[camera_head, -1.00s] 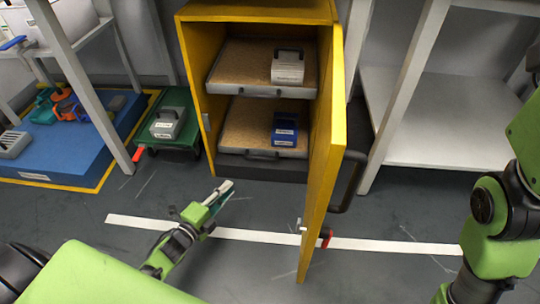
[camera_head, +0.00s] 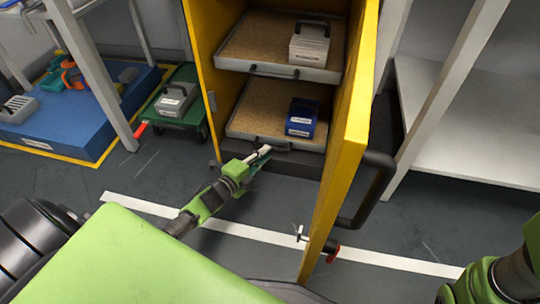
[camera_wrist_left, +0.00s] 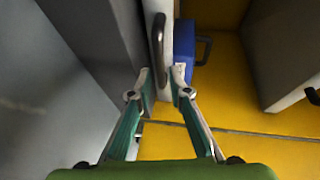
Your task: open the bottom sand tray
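The bottom sand tray (camera_head: 243,123) sits low inside the yellow cabinet, sand-filled, with a dark bar handle (camera_head: 268,142) on its pale front. In the left wrist view the handle (camera_wrist_left: 158,38) stands out from the tray front (camera_wrist_left: 183,42). My left gripper (camera_head: 265,153) is at the tray front, just by the handle. In the left wrist view its fingers (camera_wrist_left: 160,88) are apart, with the near end of the handle close to the gap between the tips. I cannot tell whether they touch it. My right gripper is out of view; only its arm shows at lower right.
A blue box (camera_head: 302,118) sits on the bottom tray. A grey box (camera_head: 309,44) sits on the upper tray (camera_head: 262,69). The open yellow door (camera_head: 345,150) stands to the right. A green cart (camera_head: 186,112) is left of the cabinet. The floor in front is clear.

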